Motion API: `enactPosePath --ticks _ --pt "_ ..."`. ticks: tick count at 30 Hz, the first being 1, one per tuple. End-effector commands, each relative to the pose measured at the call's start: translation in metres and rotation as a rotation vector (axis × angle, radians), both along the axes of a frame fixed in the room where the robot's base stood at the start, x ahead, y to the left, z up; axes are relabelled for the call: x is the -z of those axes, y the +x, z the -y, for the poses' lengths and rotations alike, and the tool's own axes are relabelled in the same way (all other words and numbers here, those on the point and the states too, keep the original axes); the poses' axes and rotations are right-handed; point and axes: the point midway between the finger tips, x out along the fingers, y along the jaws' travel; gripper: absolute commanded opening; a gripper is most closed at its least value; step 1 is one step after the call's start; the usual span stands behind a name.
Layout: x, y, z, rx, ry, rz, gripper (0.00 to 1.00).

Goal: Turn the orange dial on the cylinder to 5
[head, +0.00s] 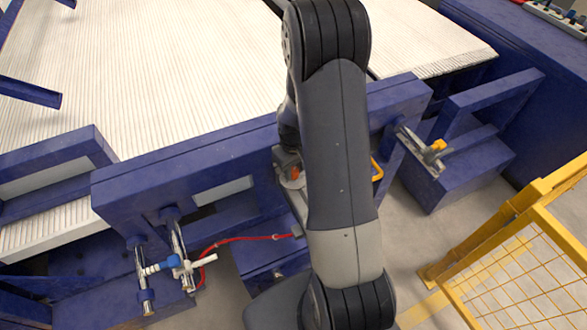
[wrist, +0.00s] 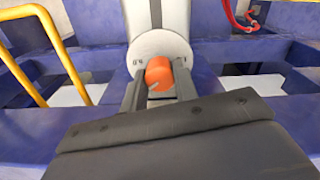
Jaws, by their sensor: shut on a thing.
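The orange dial (wrist: 158,73) sits on the round pale end of the cylinder (wrist: 160,45) in the wrist view. A light mark line shows on the dial's lower left, and small dark marks on the pale face are too small to read surely. My gripper (wrist: 160,88) has its two fingers on either side of the dial, shut on it. In the head view the orange dial (head: 296,173) shows just left of my arm. My arm hides most of the cylinder and the gripper there.
A blue frame (head: 190,165) runs behind the dial beside a white slatted conveyor (head: 180,70). A red hose (head: 235,240) leads to a valve at the lower left. A yellow mesh fence (head: 530,250) stands at the right. A yellow rail (wrist: 65,60) is left in the wrist view.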

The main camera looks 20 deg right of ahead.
Motion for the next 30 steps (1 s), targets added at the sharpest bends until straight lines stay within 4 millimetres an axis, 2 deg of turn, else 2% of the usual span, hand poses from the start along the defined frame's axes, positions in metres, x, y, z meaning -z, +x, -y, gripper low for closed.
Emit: enactPosePath --ticks 30 --pt "0.0005 0.0003 0.0004 0.75 0.0 0.002 0.05"
